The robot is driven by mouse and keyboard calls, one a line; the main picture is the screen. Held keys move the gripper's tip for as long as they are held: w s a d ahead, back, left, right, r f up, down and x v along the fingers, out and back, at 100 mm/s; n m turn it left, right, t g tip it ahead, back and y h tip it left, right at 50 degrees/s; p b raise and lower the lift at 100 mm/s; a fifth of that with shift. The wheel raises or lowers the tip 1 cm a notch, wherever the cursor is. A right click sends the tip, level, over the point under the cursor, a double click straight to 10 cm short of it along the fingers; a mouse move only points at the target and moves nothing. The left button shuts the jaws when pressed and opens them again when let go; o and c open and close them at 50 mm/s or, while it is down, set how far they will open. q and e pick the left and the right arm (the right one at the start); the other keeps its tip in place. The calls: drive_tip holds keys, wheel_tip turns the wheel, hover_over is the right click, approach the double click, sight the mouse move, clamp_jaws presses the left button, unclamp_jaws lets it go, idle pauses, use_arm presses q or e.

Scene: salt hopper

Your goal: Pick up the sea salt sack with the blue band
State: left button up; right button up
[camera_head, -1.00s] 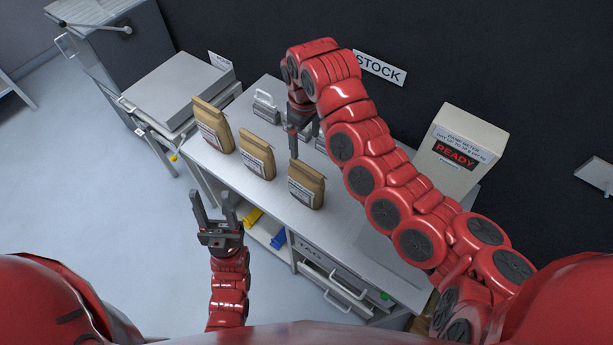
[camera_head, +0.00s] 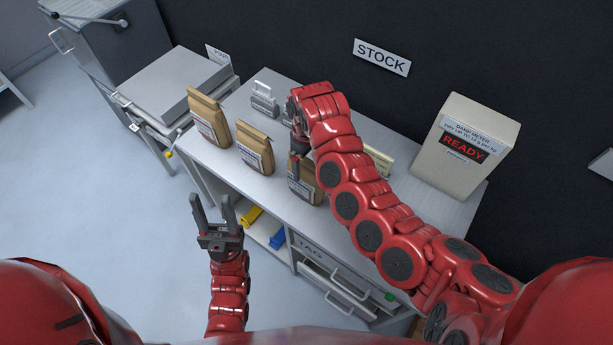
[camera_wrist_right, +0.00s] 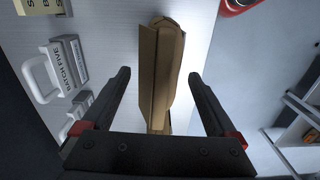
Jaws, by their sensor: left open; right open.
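Three brown paper sacks with pale labels stand in a row on the grey bench: a left sack (camera_head: 209,119), a middle sack (camera_head: 254,149) and a right sack (camera_head: 310,194). I cannot make out for certain which label has a blue band. My right gripper (camera_head: 297,166) is open at the right sack and partly covers it. In the right wrist view, one sack (camera_wrist_right: 160,65) appears between the spread fingers of the right gripper (camera_wrist_right: 159,76), seen from above; I cannot tell whether they touch it. My left gripper (camera_head: 212,205) is open and empty, in front of the bench.
Metal weights with handles (camera_head: 263,104) stand behind the sacks, and one reads "BATCH FIVE" in the wrist view (camera_wrist_right: 66,68). A damp meter box (camera_head: 464,148) reading READY is at the right. Yellow (camera_head: 250,216) and blue (camera_head: 277,238) items lie on the lower shelf.

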sight(308, 188)
drive_tip(key=shift+f, duration=1.3)
clamp_jaws()
